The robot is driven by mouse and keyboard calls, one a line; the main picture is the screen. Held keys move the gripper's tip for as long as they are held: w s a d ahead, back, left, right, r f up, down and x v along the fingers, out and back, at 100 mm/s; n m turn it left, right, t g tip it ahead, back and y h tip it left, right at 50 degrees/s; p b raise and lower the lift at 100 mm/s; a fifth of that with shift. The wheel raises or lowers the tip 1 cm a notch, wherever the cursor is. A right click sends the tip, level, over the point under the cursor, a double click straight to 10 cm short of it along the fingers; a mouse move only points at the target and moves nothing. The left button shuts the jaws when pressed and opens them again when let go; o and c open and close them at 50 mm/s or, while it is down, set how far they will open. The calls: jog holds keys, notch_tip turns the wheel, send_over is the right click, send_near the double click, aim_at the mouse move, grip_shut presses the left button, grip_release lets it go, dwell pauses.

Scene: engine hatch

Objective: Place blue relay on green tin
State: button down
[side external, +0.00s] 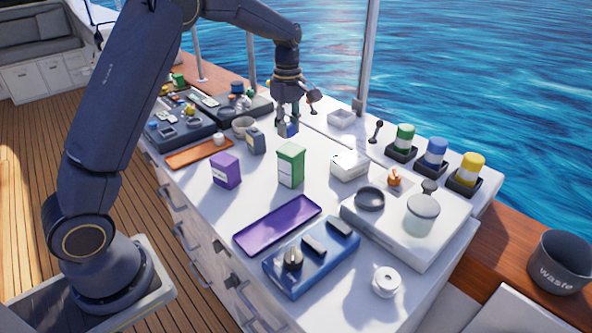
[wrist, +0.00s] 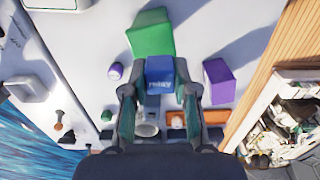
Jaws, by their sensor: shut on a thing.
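The blue relay (side external: 289,130) is held by my gripper (side external: 287,119) above the white counter, behind the green tin in the side external view. In the wrist view the relay (wrist: 160,73), with its label showing, sits between the fingertips of my gripper (wrist: 160,92), which is shut on it. The green tin (side external: 291,165) stands upright on the counter, with a white label on its front. It also shows in the wrist view (wrist: 152,34), beyond the relay and apart from it.
A purple box (side external: 225,171) stands left of the green tin, with a dark blue-grey container (side external: 256,141) behind it. A white box (side external: 349,165) is to the right. A purple tray (side external: 277,225) and a blue switch panel (side external: 311,258) lie in front.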

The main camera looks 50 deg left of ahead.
aim_at(291, 149)
jog(key=shift+w+a+f, duration=0.1)
jog(key=shift+w+f, duration=0.3)
jog(key=shift+f, duration=0.1)
jog(key=shift+w+f, duration=0.1)
jog(key=shift+f, duration=1.55)
jog(key=shift+f, duration=0.1)
jog(key=c, duration=0.9)
grip_release()
